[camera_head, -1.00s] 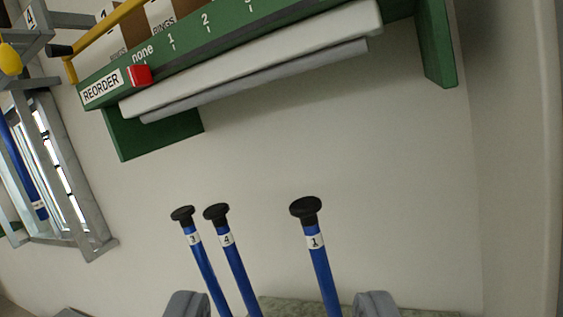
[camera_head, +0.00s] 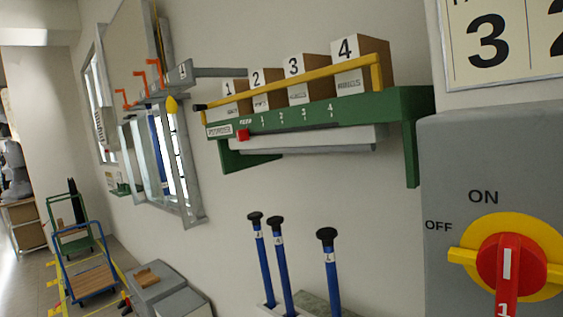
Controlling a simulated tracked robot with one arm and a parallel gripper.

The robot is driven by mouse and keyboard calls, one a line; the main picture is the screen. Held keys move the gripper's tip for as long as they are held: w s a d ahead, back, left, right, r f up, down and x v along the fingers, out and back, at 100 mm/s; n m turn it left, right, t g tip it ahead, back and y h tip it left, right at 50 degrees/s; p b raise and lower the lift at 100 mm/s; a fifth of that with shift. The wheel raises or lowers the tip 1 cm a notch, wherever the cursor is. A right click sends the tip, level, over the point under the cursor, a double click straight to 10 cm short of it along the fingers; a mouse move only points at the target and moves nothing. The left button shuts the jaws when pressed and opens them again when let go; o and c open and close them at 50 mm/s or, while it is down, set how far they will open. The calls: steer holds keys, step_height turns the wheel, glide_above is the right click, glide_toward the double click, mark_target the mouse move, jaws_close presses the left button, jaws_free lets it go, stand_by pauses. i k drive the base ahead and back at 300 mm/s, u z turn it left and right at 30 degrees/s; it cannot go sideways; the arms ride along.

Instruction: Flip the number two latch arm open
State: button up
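Several orange arms stand along the grey wall frame on the left. I see a far one (camera_head: 121,98), a middle one (camera_head: 141,80) and a nearer one (camera_head: 155,72). They are small here, and I cannot read any number on them, so I cannot tell which is number two. A grey bracket (camera_head: 185,72) at the near end of that frame carries a label that looks like 4. A yellow knob (camera_head: 171,104) hangs below it. My gripper does not show in this view.
A green shelf (camera_head: 408,130) with boxes 1 to 4 and a yellow bar (camera_head: 300,84) juts from the wall. Blue rods (camera_head: 332,285) stand below it. A grey switch box (camera_head: 450,170) with a red lever (camera_head: 508,270) is close at right. A blue cart (camera_head: 85,275) stands at far left.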

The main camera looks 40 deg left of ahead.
mark_target(124, 106)
steer(key=u, duration=1.7)
steer(key=i, duration=0.9)
steer(key=u, duration=0.55)
steer(key=i, duration=1.55)
steer(key=u, duration=0.45)
